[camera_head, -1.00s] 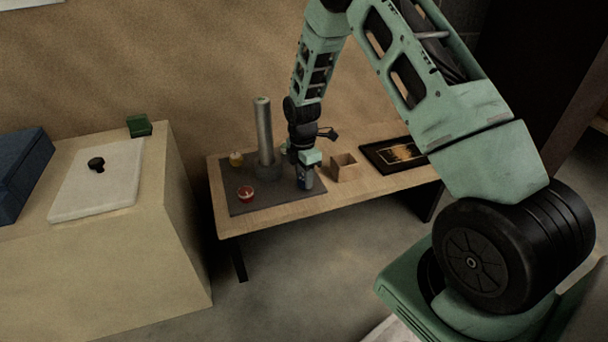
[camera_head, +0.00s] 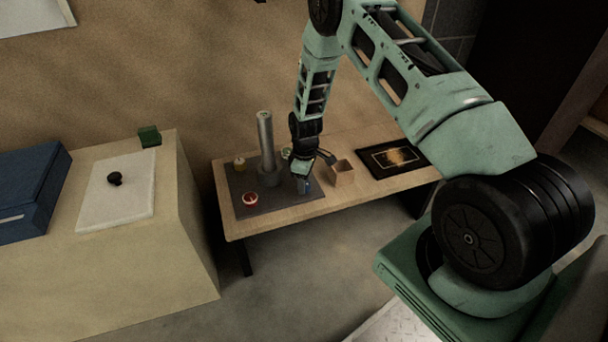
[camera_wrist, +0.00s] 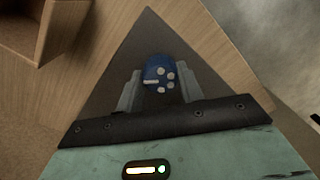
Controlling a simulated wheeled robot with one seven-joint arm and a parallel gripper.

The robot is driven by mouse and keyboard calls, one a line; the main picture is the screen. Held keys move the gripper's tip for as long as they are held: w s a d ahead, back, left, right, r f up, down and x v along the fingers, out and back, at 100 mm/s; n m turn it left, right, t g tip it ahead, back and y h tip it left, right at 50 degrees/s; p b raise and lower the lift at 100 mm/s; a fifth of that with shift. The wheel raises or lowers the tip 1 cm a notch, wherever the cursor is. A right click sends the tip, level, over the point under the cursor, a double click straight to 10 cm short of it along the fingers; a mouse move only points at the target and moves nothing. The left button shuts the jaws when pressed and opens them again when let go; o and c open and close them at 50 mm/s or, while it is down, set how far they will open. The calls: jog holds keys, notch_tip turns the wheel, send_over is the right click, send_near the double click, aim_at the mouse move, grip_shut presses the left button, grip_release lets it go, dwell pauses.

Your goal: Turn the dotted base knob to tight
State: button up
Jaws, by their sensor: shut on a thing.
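The dotted base knob (camera_wrist: 158,71) is blue with several pale dots and a pale bar on its face, seen in the wrist view. My gripper (camera_wrist: 158,92) is shut on it, one finger on each side. In the head view my gripper (camera_head: 303,183) points down at the right part of the dark mat (camera_head: 244,182), and the knob (camera_head: 306,187) is mostly hidden by it. A grey metal post (camera_head: 266,140) stands upright on the mat.
An open wooden box (camera_head: 343,172) stands just right of my gripper. A dark framed picture (camera_head: 392,157) lies further right on the bench (camera_head: 275,218). A counter at left holds a white board (camera_head: 117,195), a blue case (camera_head: 28,195) and a green block (camera_head: 149,136).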

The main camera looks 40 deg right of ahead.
jog(key=m+p, duration=0.2)
jog(key=m, duration=0.1)
jog(key=shift+r+m, duration=0.2)
jog(key=shift+m, duration=0.1)
jog(key=m+p, duration=0.2)
jog(key=m, duration=0.1)
jog(key=shift+m, duration=0.3)
jog(key=m+p, duration=0.3)
jog(key=m, duration=0.3)
jog(key=shift+f+t, duration=0.1)
jog(key=shift+t, duration=0.3)
jog(key=m+p, duration=0.1)
jog(key=m, duration=0.5)
jog(key=shift+p, duration=0.3)
jog(key=shift+f+m+p, duration=0.1)
jog(key=shift+m+p, duration=0.35)
jog(key=shift+m, duration=1.85)
jog(key=o, duration=1)
jog(key=shift+s, duration=0.1)
